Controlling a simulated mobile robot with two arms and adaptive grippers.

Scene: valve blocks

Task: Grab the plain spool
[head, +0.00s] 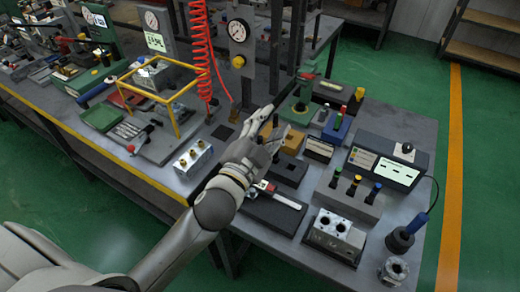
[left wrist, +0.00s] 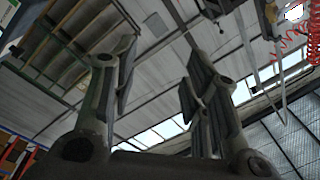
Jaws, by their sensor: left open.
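My left gripper (head: 277,124) is over the middle of the bench in the head view, its fingers apart. In the left wrist view the open gripper (left wrist: 163,75) has nothing between its fingers and faces the ceiling. I cannot tell which object is the plain spool; the hand hides part of the bench. A metal valve block (head: 337,232) with round bores stands in front of the rack. My right gripper is not in view.
A tester box (head: 385,163) stands behind the rack. A brown block (head: 290,140) and a dark tray (head: 270,213) with a red-and-silver tool lie close to the hand. A yellow frame (head: 165,92) and a red coiled hose (head: 201,55) stand to the left.

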